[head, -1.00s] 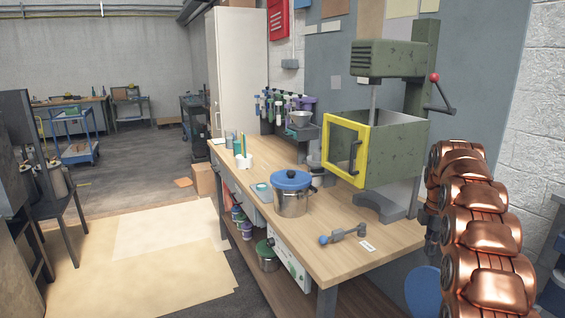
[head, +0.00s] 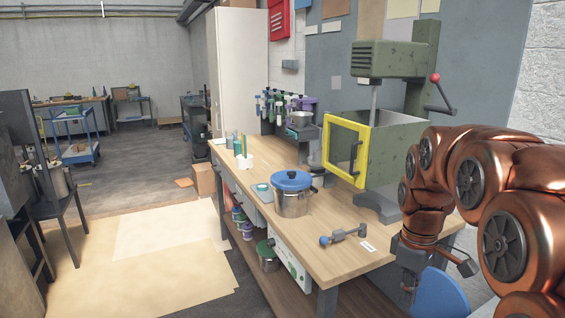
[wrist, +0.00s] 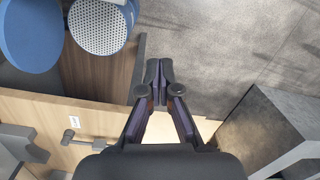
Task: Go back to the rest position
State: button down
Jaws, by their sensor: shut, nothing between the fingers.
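My gripper shows in the wrist view (wrist: 159,72), its two fingers together at the tips with nothing between them. It points down past the edge of the wooden workbench (wrist: 75,105), over the grey floor. In the head view my copper arm is folded at the right, and my gripper hangs low beside the near right end of the workbench (head: 335,268), partly hidden by my arm. The fingertips are not clear in that view.
A pot with a blue lid (head: 291,200), a grey handled tool (head: 343,235) and a green machine with a yellow-framed door (head: 385,150) stand on the bench. A blue round stool seat (head: 440,295) is close under my arm.

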jog(key=s+a+f+m, duration=0.2)
jog(key=s, duration=0.6)
jog(key=s+a+f+m, duration=0.2)
jog(key=s+m, duration=0.1)
jog(key=s, duration=0.6)
jog(key=s+a+f+m, duration=0.2)
jog(key=s+a+m, duration=0.1)
jog(key=s, duration=0.5)
jog(key=shift+s+f+g, duration=0.25)
jog(key=shift+f+g, duration=0.1)
jog(key=shift+g, duration=0.05)
jog(key=shift+d+m, duration=0.15)
jog(key=shift+m, duration=0.15)
